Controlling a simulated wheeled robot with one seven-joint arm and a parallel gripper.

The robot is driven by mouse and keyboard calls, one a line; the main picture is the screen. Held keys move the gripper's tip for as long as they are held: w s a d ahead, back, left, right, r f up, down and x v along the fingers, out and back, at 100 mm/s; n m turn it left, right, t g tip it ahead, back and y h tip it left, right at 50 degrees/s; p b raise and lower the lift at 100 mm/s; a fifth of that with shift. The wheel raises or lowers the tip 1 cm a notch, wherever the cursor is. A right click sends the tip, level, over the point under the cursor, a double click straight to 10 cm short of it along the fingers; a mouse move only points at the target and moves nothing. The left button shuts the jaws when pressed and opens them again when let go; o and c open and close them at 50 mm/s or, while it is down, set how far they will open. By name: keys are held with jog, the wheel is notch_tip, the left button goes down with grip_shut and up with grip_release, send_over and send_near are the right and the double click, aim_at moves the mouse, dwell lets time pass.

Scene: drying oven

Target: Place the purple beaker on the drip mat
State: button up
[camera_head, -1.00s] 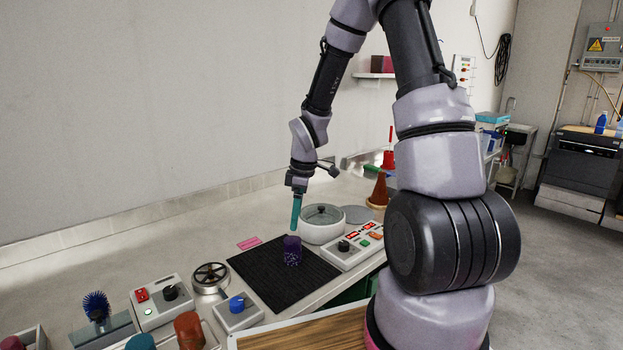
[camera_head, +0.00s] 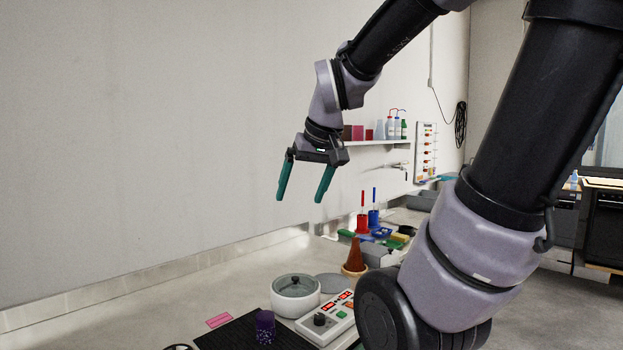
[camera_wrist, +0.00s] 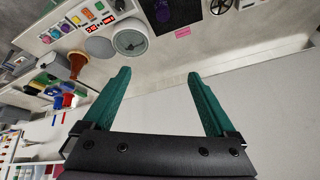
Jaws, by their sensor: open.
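The purple beaker (camera_head: 265,327) stands upright on the black drip mat (camera_head: 228,336) in the head view, near the mat's right side. In the wrist view the beaker (camera_wrist: 162,12) shows small at the top, on the dark mat (camera_wrist: 190,7). My gripper (camera_head: 300,198) is open and empty, its teal fingers spread, high above the bench and well clear of the beaker. The open fingers also show in the wrist view (camera_wrist: 158,84) with nothing between them.
A white round pot with a lid (camera_head: 295,295) and a control box (camera_head: 326,318) stand right of the mat. A brown cone (camera_head: 356,257) and a red bottle (camera_head: 363,224) stand farther back. A pink label (camera_head: 219,321) lies left of the pot. The air around my gripper is clear.

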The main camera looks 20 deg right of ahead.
jog(key=s+r+m+t, duration=0.1)
jog(key=s+r+m, duration=0.2)
jog(key=s, duration=0.2)
jog(key=shift+r+t+y, duration=0.15)
jog(key=shift+t+y, duration=0.15)
jog(key=shift+y, duration=0.1)
